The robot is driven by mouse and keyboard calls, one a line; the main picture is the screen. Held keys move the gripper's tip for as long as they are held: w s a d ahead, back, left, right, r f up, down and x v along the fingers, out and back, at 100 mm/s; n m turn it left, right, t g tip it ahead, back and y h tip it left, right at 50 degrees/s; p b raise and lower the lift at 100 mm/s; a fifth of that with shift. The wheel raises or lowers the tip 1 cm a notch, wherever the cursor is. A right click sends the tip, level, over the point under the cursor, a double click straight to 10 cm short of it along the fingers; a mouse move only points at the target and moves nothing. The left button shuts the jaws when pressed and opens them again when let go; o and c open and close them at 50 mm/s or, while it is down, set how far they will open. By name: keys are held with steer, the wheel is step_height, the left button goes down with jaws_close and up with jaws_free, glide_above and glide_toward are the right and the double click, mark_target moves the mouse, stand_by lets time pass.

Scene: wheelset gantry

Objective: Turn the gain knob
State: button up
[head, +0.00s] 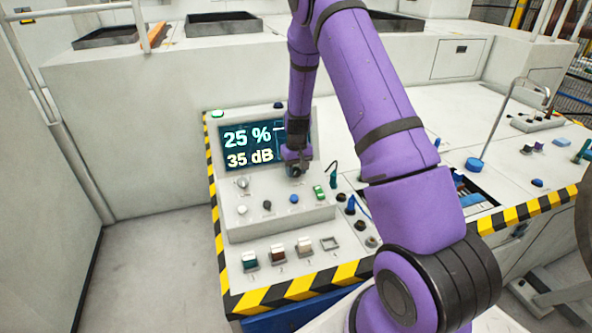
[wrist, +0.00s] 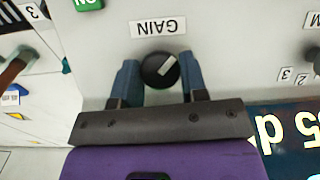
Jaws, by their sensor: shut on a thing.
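The gain knob (wrist: 160,70) is round and black with a light pointer mark. It sits on the pale panel below an upside-down GAIN label (wrist: 158,27) in the wrist view. My gripper (wrist: 157,80) has its two blue fingers on either side of the knob, shut on it. In the head view my gripper (head: 296,168) is at the panel just below the right part of the display, and it hides the knob. The display (head: 252,146) reads 25 % and 35 dB.
Another knob (head: 243,183) is left of my gripper. Small knobs and a green switch (head: 319,192) are in front. Coloured rockers (head: 278,253) line the lower panel. A cable and dark sockets (head: 360,225) lie to the right. A green ON button (wrist: 88,4) is near the label.

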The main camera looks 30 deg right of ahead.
steer(key=m, duration=0.1)
steer(key=m+y, duration=0.1)
steer(key=m, duration=0.1)
steer(key=shift+s+d+m+t+y, duration=0.1)
steer(key=shift+m+t+y, duration=0.2)
steer(key=shift+t, duration=0.1)
steer(key=m+t+y, duration=0.1)
steer(key=m, duration=0.2)
steer(key=m+t, duration=0.1)
steer(key=m, duration=0.2)
steer(key=shift+s+d+m+y, duration=0.1)
steer(key=shift+m+y, duration=0.2)
steer(key=shift+y, duration=0.1)
steer(key=shift+f+m+t, duration=0.1)
steer(key=shift+m+t, duration=0.9)
steer(key=shift+m, duration=0.9)
steer(key=o, duration=0.9)
